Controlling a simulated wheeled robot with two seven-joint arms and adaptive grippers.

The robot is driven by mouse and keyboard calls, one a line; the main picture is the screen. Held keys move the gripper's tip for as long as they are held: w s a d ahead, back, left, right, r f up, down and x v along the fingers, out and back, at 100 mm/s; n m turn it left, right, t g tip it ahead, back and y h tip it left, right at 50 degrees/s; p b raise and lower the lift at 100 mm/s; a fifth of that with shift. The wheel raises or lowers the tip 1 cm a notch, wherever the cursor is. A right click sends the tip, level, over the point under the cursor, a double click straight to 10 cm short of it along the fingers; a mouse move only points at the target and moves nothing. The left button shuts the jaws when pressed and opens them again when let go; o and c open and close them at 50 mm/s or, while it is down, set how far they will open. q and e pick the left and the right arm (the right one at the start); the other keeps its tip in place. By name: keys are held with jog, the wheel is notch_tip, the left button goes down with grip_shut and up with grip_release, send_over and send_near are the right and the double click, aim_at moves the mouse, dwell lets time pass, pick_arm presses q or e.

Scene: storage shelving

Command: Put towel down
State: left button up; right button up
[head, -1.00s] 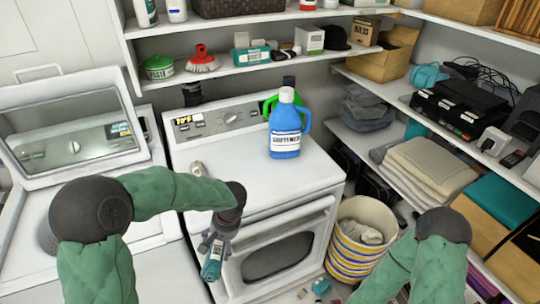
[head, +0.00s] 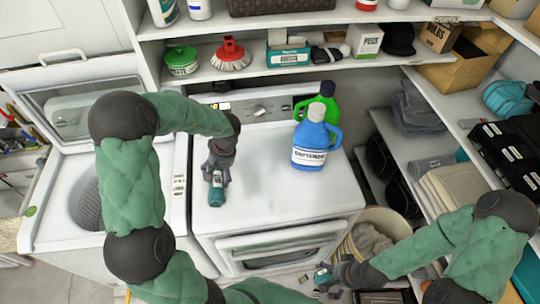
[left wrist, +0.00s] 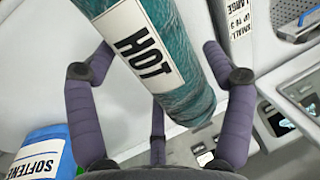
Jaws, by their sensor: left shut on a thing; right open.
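A teal rolled towel (head: 216,192) with a white band is in my left gripper (head: 217,176), over the left part of the white dryer's top (head: 265,195). In the left wrist view the towel (left wrist: 180,75) is a textured teal roll whose band reads HOT, lying between the purple-grey fingers. I cannot tell whether its lower end touches the dryer top. My right gripper (head: 335,277) is open and low, in front of the striped basket (head: 345,250).
A blue softener bottle (head: 312,145) and a green bottle (head: 330,105) stand on the dryer's right back. An open washer (head: 80,190) is at left. Shelves with goods run behind and at right. The dryer's front middle is clear.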

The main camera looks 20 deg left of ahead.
pick_arm(q)
jog(key=w+d+f, duration=0.2)
jog(key=w+f, duration=0.2)
jog(key=w, duration=0.4)
jog(key=b, duration=0.1)
send_over(246, 173)
jog(key=f, duration=0.5)
jog(key=shift+w+d+f, duration=0.1)
jog(key=shift+d, duration=0.2)
jog(key=shift+w+d+f+b, duration=0.15)
jog(key=shift+f+b, duration=0.15)
jog(key=shift+f, duration=0.2)
notch_tip(246, 173, down, 3)
jog(key=shift+w+r, duration=0.1)
jog(key=shift+r, duration=0.05)
jog(key=o, duration=1.2)
